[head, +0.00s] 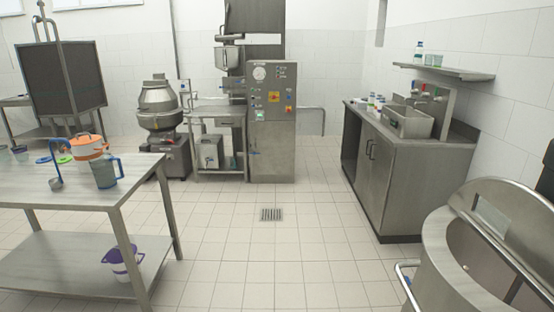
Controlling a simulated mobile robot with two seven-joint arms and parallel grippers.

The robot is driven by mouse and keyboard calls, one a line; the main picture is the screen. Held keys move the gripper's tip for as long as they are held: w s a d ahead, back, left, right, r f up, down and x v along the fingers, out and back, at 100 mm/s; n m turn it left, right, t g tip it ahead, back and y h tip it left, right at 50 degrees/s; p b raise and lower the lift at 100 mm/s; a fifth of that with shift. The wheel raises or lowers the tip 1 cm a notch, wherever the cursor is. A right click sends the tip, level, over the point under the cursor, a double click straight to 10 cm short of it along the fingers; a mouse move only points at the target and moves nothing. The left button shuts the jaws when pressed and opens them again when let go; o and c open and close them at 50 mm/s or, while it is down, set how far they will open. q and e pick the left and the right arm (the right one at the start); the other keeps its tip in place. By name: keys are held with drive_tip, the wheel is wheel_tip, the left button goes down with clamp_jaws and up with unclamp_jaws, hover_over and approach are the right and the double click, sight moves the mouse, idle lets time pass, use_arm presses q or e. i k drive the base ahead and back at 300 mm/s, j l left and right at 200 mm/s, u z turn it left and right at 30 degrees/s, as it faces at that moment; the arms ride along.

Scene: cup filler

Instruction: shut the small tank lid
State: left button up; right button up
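A round steel tank (440,262) stands at the bottom right, cut off by the picture edges. A curved steel lid (520,215) stands raised along its far side, with a pale rectangular patch on it. The tank's opening (480,262) shows uncovered, with a brownish-grey inside. I cannot tell whether this is the small tank that the task names. Neither of my grippers is in view. A dark shape is cut off at the right edge above the lid, and I cannot tell what it is.
A steel table (75,188) with jugs, a ladle and an orange-lidded pot stands at left. A sink cabinet (400,165) stands at right, behind the tank. A filling machine (272,120) stands at the back. The tiled floor (270,250) between is free, with a drain.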

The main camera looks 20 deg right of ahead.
sight(527, 247)
drive_tip(key=k+l, duration=0.55)
drive_tip(key=l, duration=0.15)
drive_tip(key=k+l, duration=0.65)
drive_tip(key=l, duration=0.2)
drive_tip(key=k+l, duration=0.1)
drive_tip(key=l, duration=0.2)
drive_tip(key=k+l, duration=0.1)
drive_tip(key=l, duration=0.2)
drive_tip(key=l+z, duration=0.1)
drive_tip(key=l, duration=0.75)
drive_tip(key=i+l, duration=0.1)
drive_tip(key=l, duration=0.3)
drive_tip(key=i+l, duration=0.1)
drive_tip(key=l, duration=0.3)
drive_tip(key=i+j+z, duration=0.1)
drive_tip(key=i, duration=0.15)
